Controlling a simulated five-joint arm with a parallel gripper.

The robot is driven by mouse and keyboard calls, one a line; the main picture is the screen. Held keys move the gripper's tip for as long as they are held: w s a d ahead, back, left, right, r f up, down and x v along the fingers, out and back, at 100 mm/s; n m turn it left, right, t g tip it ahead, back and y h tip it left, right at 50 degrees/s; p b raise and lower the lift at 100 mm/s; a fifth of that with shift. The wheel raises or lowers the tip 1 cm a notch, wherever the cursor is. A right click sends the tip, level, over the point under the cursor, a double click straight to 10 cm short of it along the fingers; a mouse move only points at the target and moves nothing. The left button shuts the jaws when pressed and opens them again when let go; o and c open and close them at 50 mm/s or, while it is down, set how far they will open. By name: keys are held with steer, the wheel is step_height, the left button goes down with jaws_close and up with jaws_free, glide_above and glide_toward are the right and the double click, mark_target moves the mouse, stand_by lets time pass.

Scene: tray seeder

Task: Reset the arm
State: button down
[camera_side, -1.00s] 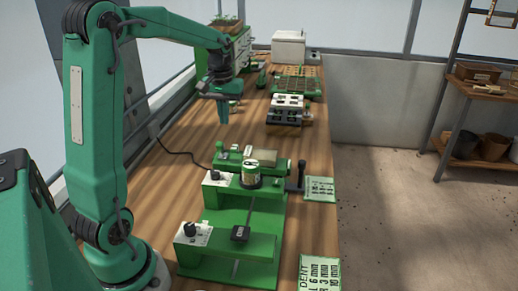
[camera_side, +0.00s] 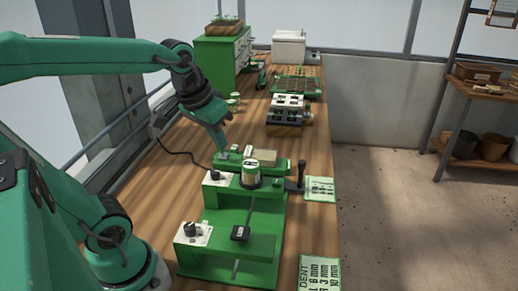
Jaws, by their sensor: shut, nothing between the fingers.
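My gripper (camera_side: 223,150) is shut and empty. It hangs tilted down and to the right over the wooden bench, just behind and left of the green seeder machine (camera_side: 210,262). Its tips appear close to the machine's rear block in the picture; I cannot tell whether they touch it. My arm reaches in from the left, its upper link nearly level across the top left. A small can with a pale label (camera_side: 250,174) stands on the machine.
The machine has black knobs (camera_side: 190,229) and a side crank (camera_side: 295,178). Behind are a metal fixture (camera_side: 287,108), a green cell tray (camera_side: 297,86), a white box (camera_side: 288,46) and a green drawer cabinet (camera_side: 216,60). Printed cards (camera_side: 319,189) lie along the right edge. A black cable crosses the left.

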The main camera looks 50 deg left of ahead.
steer(key=s+d, duration=0.1)
steer(key=s+d+f+m+t, duration=0.1)
steer(key=s, duration=0.1)
steer(key=s+d+m, duration=0.1)
steer(key=shift+s+d+f+h, duration=0.25)
steer(key=shift+s+f+h, duration=0.05)
